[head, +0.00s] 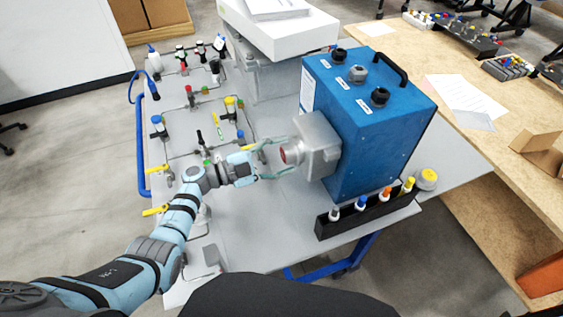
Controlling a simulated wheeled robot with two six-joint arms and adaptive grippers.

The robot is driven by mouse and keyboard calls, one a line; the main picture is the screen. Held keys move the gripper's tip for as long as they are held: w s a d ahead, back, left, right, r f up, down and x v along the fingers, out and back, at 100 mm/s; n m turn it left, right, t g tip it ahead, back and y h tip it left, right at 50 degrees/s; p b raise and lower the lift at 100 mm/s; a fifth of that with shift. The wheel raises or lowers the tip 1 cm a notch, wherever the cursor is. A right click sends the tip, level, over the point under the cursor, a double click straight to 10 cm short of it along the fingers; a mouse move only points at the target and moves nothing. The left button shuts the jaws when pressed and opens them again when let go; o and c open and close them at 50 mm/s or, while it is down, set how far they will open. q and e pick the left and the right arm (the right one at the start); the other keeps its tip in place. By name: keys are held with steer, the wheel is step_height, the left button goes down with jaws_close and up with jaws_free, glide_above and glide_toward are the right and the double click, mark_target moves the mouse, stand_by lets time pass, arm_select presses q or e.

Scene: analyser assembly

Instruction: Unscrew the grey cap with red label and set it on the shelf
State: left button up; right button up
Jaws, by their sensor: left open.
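A round grey cap with a red face (291,153) sits on the grey block-shaped housing (318,146) on the left side of the blue analyser box (372,140). My left gripper (289,156) is open, with its two green-tipped fingers reaching toward the cap from the left, one above and one below it. I cannot tell whether the fingers touch the cap. A low black shelf-like rack (326,228) stands in front of the blue box and holds several small bottles with coloured tops. My right gripper is not in view.
Thin pipes and coloured valves (237,103) cover the left of the grey table (262,222). A white device (279,32) stands behind. A yellow round item (427,178) lies right of the rack. The front tabletop is mostly bare. A wooden table (487,110) is at right.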

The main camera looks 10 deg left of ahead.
arm_select(q)
steer(key=m+b, duration=0.1)
steer(key=m, duration=0.1)
steer(key=m+b, duration=0.1)
steer(key=m, duration=0.1)
steer(key=f+m+b, duration=0.1)
steer(key=m, duration=0.2)
steer(key=shift+r+m+b, duration=0.3)
steer(key=shift+m+b, duration=0.25)
steer(key=shift+m, duration=0.25)
steer(key=shift+r, duration=0.15)
